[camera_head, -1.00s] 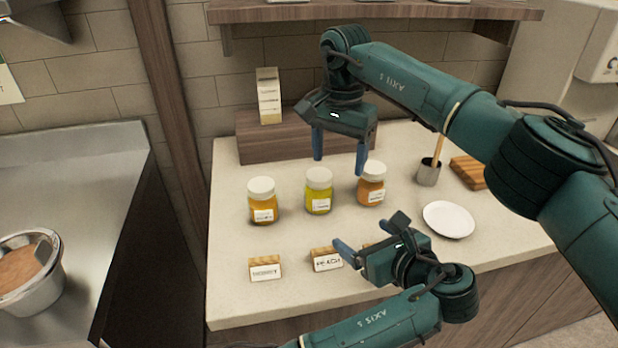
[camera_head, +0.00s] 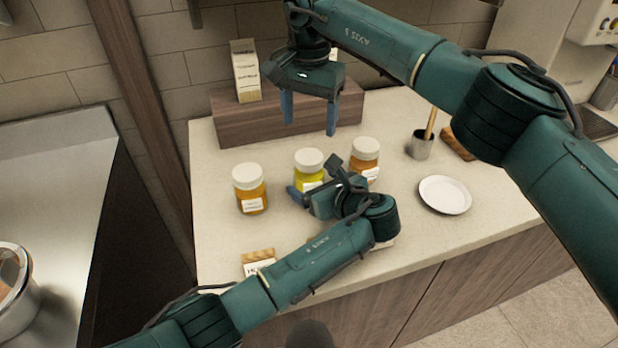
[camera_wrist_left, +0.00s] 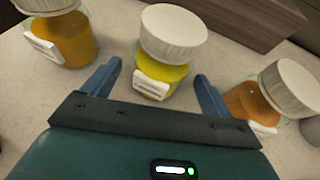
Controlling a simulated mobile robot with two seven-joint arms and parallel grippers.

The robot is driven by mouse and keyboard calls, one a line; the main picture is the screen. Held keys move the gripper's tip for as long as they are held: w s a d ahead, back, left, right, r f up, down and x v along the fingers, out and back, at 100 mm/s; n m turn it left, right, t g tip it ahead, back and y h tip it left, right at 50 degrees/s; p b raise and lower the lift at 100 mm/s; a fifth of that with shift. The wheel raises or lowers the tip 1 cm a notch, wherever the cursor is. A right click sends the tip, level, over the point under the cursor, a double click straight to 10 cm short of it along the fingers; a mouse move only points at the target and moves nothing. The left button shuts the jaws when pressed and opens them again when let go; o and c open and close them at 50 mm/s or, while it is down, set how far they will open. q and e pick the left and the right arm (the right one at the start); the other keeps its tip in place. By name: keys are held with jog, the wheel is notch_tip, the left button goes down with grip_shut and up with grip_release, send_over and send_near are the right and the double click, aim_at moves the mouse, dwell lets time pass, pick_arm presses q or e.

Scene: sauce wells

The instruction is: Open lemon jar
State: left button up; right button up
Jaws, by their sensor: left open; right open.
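A yellow jar (camera_head: 305,174) with a white lid, which I take as the lemon jar though its label is too small to read, stands upright and closed in the middle of three jars. It also shows in the left wrist view (camera_wrist_left: 172,45). My left gripper (camera_head: 312,180) is open just in front of it. My right gripper (camera_head: 309,127) is open and empty, pointing down above and behind the jar.
Orange jars stand to the left (camera_head: 250,190) and right (camera_head: 366,154) of the yellow one. A white plate (camera_head: 445,195), a metal cup (camera_head: 420,146) and a wooden block (camera_head: 459,143) are further right. A wooden riser (camera_head: 235,122) is behind. Wooden label holders (camera_head: 258,262) stand in front.

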aim_at(307, 178)
pick_arm(q)
jog(key=shift+x, duration=1.95)
jog(key=shift+c, duration=0.2)
